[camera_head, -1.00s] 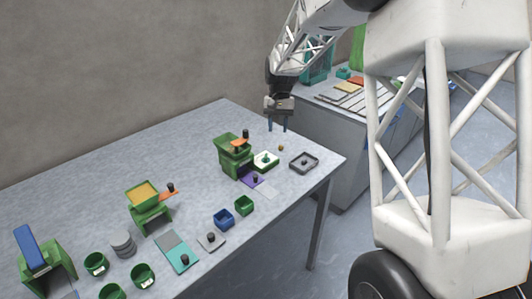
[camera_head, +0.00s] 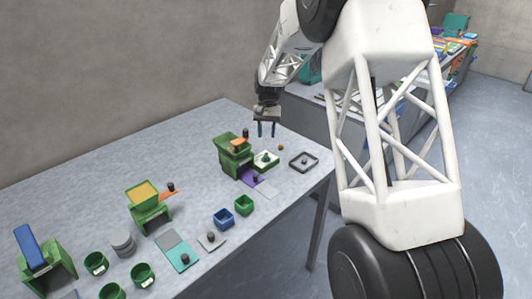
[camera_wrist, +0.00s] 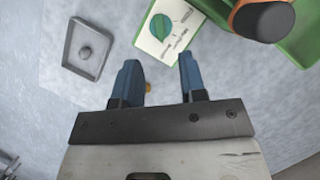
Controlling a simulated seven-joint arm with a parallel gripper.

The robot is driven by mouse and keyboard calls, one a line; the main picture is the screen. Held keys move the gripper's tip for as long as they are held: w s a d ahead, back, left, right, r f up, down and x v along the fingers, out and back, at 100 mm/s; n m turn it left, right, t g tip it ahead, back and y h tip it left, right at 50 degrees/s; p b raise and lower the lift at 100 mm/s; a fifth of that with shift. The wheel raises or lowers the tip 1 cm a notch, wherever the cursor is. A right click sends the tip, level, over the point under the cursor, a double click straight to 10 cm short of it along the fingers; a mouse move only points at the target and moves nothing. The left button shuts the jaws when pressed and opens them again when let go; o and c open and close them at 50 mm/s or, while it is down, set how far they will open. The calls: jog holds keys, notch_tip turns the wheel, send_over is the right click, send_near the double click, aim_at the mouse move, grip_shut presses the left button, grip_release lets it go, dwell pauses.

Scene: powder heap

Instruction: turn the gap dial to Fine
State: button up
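The gap dial is a green round knob (camera_wrist: 161,26) on a white plate (camera_wrist: 150,45) with small dark lettering, seen in the wrist view; the lettering is too small to read. In the head view the dial plate (camera_head: 264,160) lies on the table just right of a green machine (camera_head: 232,158) with an orange part on top. My gripper (camera_head: 267,130) hangs above the table over the dial area. In the wrist view its two blue fingers (camera_wrist: 160,78) are apart with nothing between them, and the dial lies beyond the fingertips.
A grey tray with a knob (camera_head: 304,160) lies right of the dial. A black knob on an orange part (camera_wrist: 263,18) stands close by at the upper right of the wrist view. Blue (camera_head: 224,217) and green (camera_head: 243,205) cups stand nearer. The table's right edge is close.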

aim_at(266, 155)
jog(key=shift+x, duration=3.9)
grip_shut()
